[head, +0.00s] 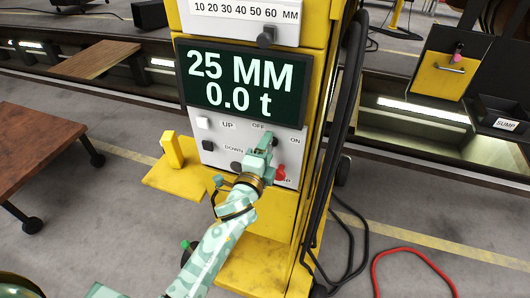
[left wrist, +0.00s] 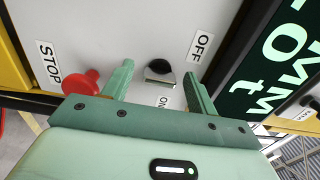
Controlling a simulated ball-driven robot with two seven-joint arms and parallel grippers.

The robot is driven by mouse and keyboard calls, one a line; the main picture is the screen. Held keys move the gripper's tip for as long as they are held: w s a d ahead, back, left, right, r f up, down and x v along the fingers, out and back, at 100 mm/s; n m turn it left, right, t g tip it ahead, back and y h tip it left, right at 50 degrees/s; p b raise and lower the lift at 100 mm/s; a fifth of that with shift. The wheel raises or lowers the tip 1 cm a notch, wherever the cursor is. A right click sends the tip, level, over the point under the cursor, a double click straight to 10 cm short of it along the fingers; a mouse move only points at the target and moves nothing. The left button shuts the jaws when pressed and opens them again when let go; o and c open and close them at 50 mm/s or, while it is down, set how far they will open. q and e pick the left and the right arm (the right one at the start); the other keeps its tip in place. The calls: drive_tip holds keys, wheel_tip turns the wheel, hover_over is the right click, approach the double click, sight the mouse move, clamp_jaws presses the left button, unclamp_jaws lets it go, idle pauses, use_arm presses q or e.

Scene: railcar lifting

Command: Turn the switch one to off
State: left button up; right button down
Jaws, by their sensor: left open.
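The switch (left wrist: 160,70), a dark knob with a pale metal face, sits on the light grey panel (left wrist: 130,25) between an OFF label (left wrist: 202,46) and an ON label (left wrist: 163,101). Which label it points to I cannot tell. My left gripper (left wrist: 160,80) is open, its two green fingers on either side of the knob with visible gaps in the picture; contact is not clear. In the head view my left gripper (head: 268,142) is at the panel below the OFF label and hides the switch. My right gripper is not in view.
A red STOP button (left wrist: 81,83) is close beside one finger. A display (head: 243,82) reading 25 MM and 0.0 t is above the panel. UP (head: 203,122) and DOWN (head: 207,145) buttons are to the left. Black cables (head: 340,130) hang at right.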

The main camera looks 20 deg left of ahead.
use_arm(q)
drive_tip(key=s+b, duration=0.2)
drive_tip(key=s, duration=1.4)
drive_tip(key=shift+s+a, duration=0.15)
drive_tip(key=shift+a, duration=0.1)
